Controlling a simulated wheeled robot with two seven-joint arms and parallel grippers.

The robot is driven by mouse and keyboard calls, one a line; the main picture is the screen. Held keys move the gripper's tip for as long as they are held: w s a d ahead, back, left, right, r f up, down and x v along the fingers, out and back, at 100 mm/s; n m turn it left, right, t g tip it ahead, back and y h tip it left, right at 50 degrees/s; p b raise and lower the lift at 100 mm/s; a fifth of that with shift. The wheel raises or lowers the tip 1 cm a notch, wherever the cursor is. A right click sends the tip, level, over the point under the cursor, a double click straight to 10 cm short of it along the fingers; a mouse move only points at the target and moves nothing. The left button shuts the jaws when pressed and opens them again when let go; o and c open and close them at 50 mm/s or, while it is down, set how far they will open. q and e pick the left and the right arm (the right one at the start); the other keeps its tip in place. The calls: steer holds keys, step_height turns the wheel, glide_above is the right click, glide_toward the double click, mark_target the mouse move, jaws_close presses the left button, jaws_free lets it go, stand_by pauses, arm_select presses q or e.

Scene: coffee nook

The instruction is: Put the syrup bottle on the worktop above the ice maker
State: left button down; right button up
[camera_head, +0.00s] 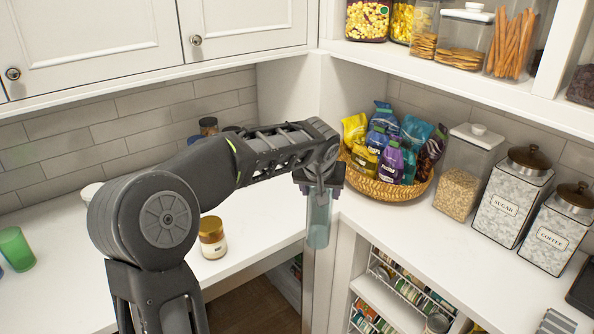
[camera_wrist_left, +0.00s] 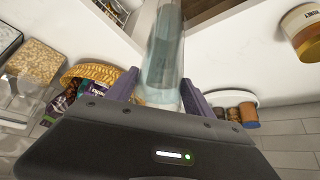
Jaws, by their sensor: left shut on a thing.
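My left gripper (camera_head: 319,187) is shut on a see-through, pale teal bottle, which I take to be the syrup bottle (camera_head: 319,222). The bottle hangs roughly upright below the fingers, in front of the inner corner of the white worktop (camera_head: 395,215). In the left wrist view the bottle (camera_wrist_left: 163,50) sits between the two purple-grey fingers of the gripper (camera_wrist_left: 160,92). I see no label on it. No ice maker can be made out in these views. My right gripper is not in view.
A basket of snack bags (camera_head: 385,185) stands in the corner behind the gripper. A cereal container (camera_head: 467,175), sugar canister (camera_head: 512,198) and coffee canister (camera_head: 558,230) line the right worktop. A gold-lidded jar (camera_head: 212,238) and green cup (camera_head: 16,248) stand left.

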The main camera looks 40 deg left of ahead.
arm_select(q)
steer(key=s+d+f+m+h, duration=0.1)
steer(key=d+f+m, duration=0.1)
steer(key=d+f, duration=0.3)
steer(key=s+d+f+m+h+b, duration=0.1)
steer(key=d+f, duration=0.4)
steer(key=d, duration=0.9)
steer(key=shift+s+d+m+t+h, duration=0.3)
steer(key=shift+s+m+t+h, duration=0.25)
steer(key=shift+m, duration=0.45)
steer(key=shift+s+a, duration=0.15)
